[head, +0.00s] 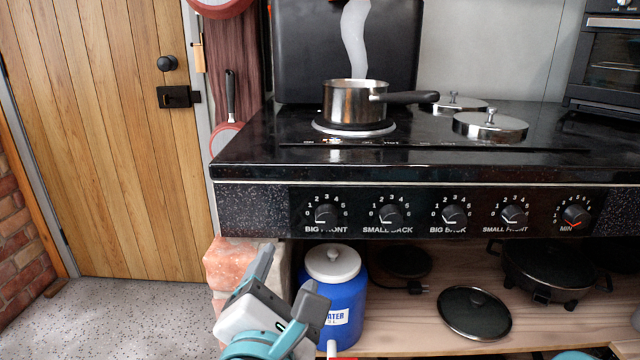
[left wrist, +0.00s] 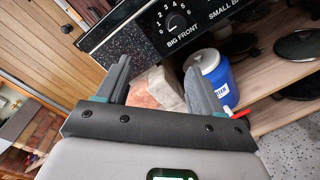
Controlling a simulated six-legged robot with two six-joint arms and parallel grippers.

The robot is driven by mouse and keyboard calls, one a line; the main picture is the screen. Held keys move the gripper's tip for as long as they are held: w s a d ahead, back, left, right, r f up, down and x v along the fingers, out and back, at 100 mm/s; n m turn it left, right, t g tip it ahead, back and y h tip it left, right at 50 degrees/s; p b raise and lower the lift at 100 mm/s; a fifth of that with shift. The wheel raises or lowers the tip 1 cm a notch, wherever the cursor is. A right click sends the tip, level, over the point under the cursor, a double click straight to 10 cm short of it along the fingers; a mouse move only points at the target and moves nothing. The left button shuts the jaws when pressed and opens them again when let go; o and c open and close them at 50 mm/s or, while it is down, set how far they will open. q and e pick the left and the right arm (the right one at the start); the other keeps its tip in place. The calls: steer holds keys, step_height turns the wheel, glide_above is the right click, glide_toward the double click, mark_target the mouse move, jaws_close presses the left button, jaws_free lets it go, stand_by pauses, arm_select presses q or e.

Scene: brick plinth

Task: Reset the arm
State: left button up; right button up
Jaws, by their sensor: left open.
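My left gripper (head: 285,285) is low in front of the stove, just left of the blue water container. In the left wrist view its two grey fingers (left wrist: 155,88) stand apart with nothing between them; the brick plinth shows beyond the gap.
The black stove (head: 410,170) has knobs along its front and carries a steel saucepan (head: 352,102). The blue container (head: 343,295) and a black pan (head: 545,270) stand on the wooden shelf (head: 415,335) below. A wooden door (head: 110,130) and clear speckled floor (head: 120,320) are at the left.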

arm_select(q)
steer(key=w+a+f+g+y+p, duration=0.2)
steer(key=w+a+g+y+p, duration=0.2)
steer(key=w+a+p, duration=0.75)
steer(key=s+a+f+m+g+p, duration=0.2)
steer(key=s+f+m+g+p, duration=0.35)
steer(key=p, duration=0.85)
steer(key=s+d+f+m+g+h+p, duration=0.3)
steer(key=s+f+m+g+p, duration=0.1)
steer(key=s+m, duration=0.5)
steer(key=s+d+f+m+g+h+p, duration=0.3)
steer(key=s+f+m+p, duration=0.2)
steer(key=s+m, duration=0.4)
steer(key=s, duration=0.3)
steer(key=shift+s+d+m+g, duration=0.35)
steer(key=shift+s, duration=0.05)
arm_select(e)
steer(key=s+a+r+g, duration=0.1)
steer(key=s+r, duration=0.2)
steer(key=r, duration=1.5)
steer(key=s+a+r+g, duration=0.1)
steer(key=s+r, duration=0.2)
steer(key=r, duration=1.6)
steer(key=shift+n+y, duration=0.3)
